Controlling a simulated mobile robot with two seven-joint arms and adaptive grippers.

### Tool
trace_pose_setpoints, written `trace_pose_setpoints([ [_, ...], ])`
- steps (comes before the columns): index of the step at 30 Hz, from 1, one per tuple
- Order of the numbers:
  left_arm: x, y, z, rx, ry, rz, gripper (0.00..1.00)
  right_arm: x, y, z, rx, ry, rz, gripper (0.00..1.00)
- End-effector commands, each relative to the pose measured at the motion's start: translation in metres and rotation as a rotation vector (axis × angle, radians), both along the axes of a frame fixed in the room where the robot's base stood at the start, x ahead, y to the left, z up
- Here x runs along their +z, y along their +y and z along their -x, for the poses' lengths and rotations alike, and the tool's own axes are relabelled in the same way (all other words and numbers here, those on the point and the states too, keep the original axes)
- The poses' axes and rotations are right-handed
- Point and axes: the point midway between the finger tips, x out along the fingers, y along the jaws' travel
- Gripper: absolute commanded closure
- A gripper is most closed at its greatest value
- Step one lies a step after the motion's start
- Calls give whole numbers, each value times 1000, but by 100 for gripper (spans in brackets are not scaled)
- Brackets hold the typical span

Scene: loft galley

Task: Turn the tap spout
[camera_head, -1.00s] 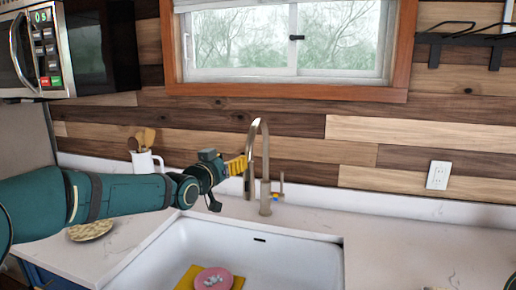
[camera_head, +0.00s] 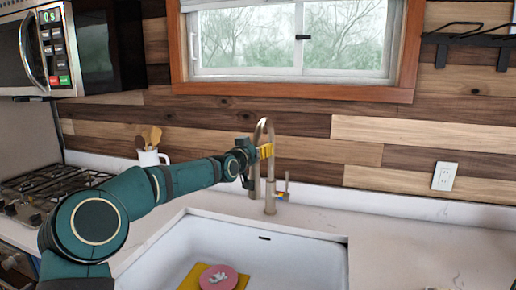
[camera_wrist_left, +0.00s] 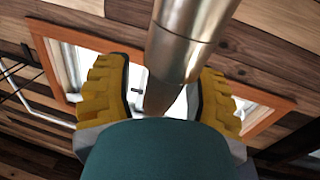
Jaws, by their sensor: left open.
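The tap (camera_head: 270,192) is a brushed-metal column behind the sink with a tall arched spout (camera_head: 262,123). A small lever (camera_head: 287,181) stands on its right side. My left gripper (camera_head: 265,151) has yellow fingertips and is at the spout, below the top of the arch. In the left wrist view, the metal spout (camera_wrist_left: 183,40) passes between the two spread yellow fingers. The gripper is open around it, and a firm grip does not show. The gripper and wrist hide part of the spout's lower end in the head view. My right gripper is out of view.
The white sink (camera_head: 300,262) lies below the tap, with a pink sponge-like item (camera_head: 218,278) on a yellow one (camera_head: 190,279). A mug of wooden utensils (camera_head: 148,158) and a stove (camera_head: 45,192) are at left. The counter at right (camera_head: 420,235) is mostly clear.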

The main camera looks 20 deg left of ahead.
Motion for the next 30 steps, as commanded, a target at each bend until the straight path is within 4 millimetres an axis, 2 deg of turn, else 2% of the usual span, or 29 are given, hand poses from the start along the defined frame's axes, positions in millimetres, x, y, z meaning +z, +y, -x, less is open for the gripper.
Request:
trace_pose_setpoints([
  [9, 0, -1, -2, 0, 1, 0, 44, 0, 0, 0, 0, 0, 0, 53],
  [10, 0, -1, -2, 0, 1, 0, 42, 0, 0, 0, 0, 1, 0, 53],
  [15, 0, -1, -2, 0, 1, 0, 100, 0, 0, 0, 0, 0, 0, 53],
  [30, 1, -1, -2, 0, 0, -1, 100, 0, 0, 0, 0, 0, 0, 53],
])
